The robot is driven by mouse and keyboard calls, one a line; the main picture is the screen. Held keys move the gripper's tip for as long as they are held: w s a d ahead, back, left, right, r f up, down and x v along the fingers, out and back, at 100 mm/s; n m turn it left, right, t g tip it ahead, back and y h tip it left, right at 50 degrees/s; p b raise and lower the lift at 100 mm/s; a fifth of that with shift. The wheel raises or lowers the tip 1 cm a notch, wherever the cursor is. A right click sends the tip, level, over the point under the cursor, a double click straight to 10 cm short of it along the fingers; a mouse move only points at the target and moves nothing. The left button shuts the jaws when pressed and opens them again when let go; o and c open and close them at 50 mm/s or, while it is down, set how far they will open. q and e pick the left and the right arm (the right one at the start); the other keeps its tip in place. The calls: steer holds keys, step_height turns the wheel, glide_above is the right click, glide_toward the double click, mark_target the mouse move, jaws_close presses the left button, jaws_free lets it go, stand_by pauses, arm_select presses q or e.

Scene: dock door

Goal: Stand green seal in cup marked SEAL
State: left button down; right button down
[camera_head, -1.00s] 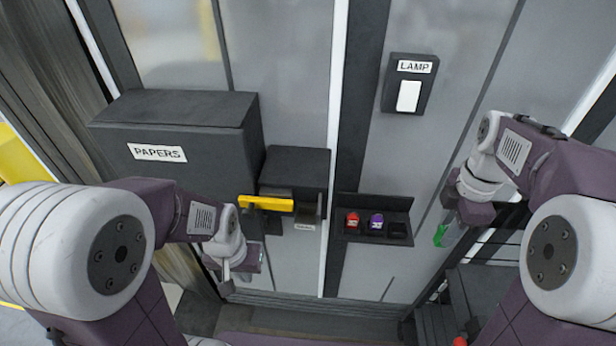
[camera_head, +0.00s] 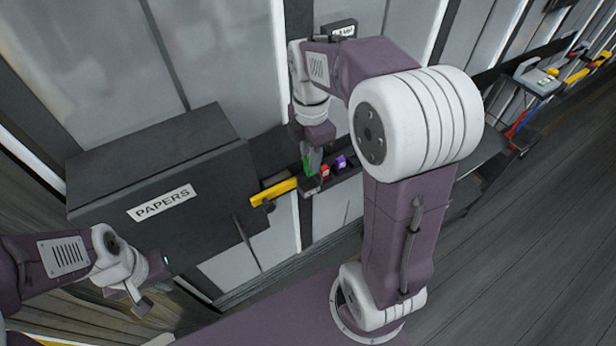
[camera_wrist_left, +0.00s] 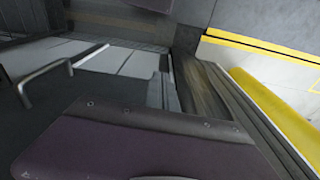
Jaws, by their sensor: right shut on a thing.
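My right gripper (camera_head: 312,158) is shut on the green seal (camera_head: 306,166), of which a thin green strip shows in the head view. It holds the seal just above a small grey, box-like part (camera_head: 309,186) at the right end of a yellow bar (camera_head: 275,191). I cannot read a SEAL mark there, and the gripper hides part of this spot. Whether the seal touches anything below it is unclear. My left gripper (camera_head: 145,292) is low at the left, away from the seal, and its jaw opening is unclear.
A red seal (camera_head: 325,171) and a purple seal (camera_head: 340,162) stand in a dark rack just right of my right gripper. A large dark PAPERS box (camera_head: 160,180) stands out from the door at the left. A LAMP plate (camera_head: 343,29) is partly hidden behind my right arm.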

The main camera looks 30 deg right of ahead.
mark_target(308, 175)
steer(key=shift+s+a+f, duration=0.1)
steer(key=shift+a+f, duration=0.1)
steer(key=shift+f, duration=0.5)
steer(key=shift+s+a+f, duration=0.15)
steer(key=shift+a+f, duration=0.2)
steer(key=shift+a, duration=0.15)
steer(key=f, duration=0.3)
steer(key=shift+w+d+f, duration=0.25)
steer(key=shift+w+d, duration=0.05)
steer(key=shift+d, duration=0.05)
arm_select(q)
steer(key=shift+a+r, duration=0.15)
steer(key=shift+a, duration=0.2)
arm_select(e)
steer(key=shift+a, duration=0.1)
arm_select(q)
steer(key=shift+s+a, duration=0.1)
arm_select(e)
steer(key=shift+s, duration=0.1)
